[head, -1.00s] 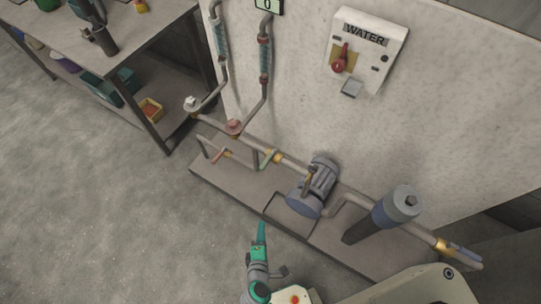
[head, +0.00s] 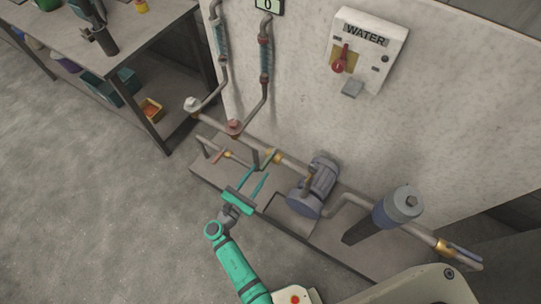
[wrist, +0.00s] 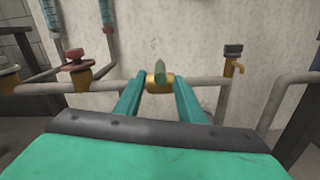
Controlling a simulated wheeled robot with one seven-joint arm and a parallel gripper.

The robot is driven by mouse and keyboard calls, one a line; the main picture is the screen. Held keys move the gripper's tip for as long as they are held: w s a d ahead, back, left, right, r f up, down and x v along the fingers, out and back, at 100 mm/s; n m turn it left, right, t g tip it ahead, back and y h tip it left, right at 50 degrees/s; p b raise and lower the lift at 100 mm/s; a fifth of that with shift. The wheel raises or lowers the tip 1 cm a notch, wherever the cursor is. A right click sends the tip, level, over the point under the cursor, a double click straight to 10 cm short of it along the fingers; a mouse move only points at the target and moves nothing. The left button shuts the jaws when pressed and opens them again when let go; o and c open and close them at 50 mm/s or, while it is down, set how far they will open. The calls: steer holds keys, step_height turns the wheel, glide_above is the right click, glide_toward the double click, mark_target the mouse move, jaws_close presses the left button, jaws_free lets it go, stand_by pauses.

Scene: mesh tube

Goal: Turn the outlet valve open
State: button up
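A brass valve (head: 277,157) with a short green lever (head: 268,161) sits on the horizontal pipe left of the pump. No label marks it as the outlet valve. Its lever sticks out across the pipe. In the wrist view the brass body (wrist: 159,84) and the green lever (wrist: 160,68), seen nearly end-on, appear between my fingers. My gripper (head: 258,174) is open and empty, its two teal fingers pointing at the valve. The fingers frame the lever in the picture; I cannot tell whether they are beside it or still short of it.
The pump (head: 315,187) and blue-grey cylinder (head: 397,206) stand right. A blue-lever valve (head: 443,246) is far right. The WATER switch panel (head: 368,45) is on the wall. Floor (head: 110,210) is clear at left.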

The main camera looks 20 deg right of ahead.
mark_target(271, 156)
steer(key=x, duration=1)
jaws_close()
